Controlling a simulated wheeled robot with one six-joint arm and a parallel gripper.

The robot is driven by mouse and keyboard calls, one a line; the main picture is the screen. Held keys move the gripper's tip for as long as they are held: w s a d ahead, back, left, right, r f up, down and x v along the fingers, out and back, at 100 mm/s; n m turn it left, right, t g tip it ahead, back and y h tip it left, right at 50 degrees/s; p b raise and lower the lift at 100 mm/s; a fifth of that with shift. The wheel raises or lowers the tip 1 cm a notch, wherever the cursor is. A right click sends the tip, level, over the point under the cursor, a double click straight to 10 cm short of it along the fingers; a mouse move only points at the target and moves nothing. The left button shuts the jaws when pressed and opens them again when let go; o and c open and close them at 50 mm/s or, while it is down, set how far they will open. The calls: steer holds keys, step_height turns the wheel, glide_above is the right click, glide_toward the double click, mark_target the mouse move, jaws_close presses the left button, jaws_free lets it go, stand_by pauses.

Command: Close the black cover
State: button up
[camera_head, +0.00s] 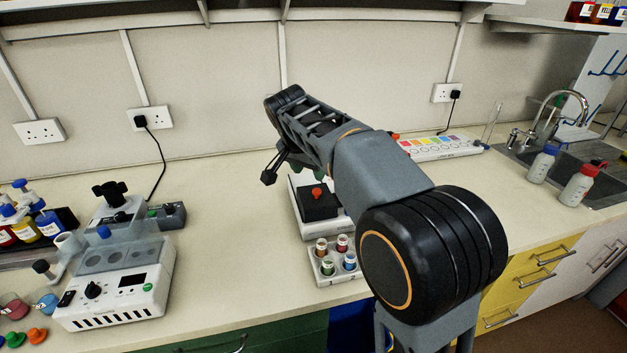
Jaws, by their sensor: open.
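The black cover (320,205) is a dark square piece with a red knob on top. It sits on a small white device (307,229) at the middle of the bench. My arm hides the device's right side, and I cannot tell how far the cover is open. My gripper (288,172) is open and empty, above and behind the cover, apart from it. One dark fingertip shows to the left; the rest is partly hidden by my own arm.
A white rack (327,279) with several coloured-cap vials stands just in front of the device. A white machine with a clear cover (124,287) is at left. A coloured strip panel (440,146) and a sink (565,158) are at right. Bench between the machine and device is clear.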

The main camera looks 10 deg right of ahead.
steer(key=shift+v, duration=2.3)
step_height(320, 180, down, 6)
steer(key=s+a+n+y, duration=0.1)
steer(key=s+n, duration=0.1)
steer(key=n, duration=0.4)
steer(key=s+d+f+n+y+p, duration=0.1)
steer(key=s+f, duration=0.3)
steer(key=s, duration=0.5)
steer(key=s+d+f+n+y+p, duration=0.1)
steer(key=s+d+f, duration=0.3)
steer(key=s, duration=0.5)
steer(key=shift+s+n, duration=0.3)
steer(key=shift+n, duration=0.2)
steer(key=shift+f, duration=0.1)
steer(key=shift+c, duration=0.3)
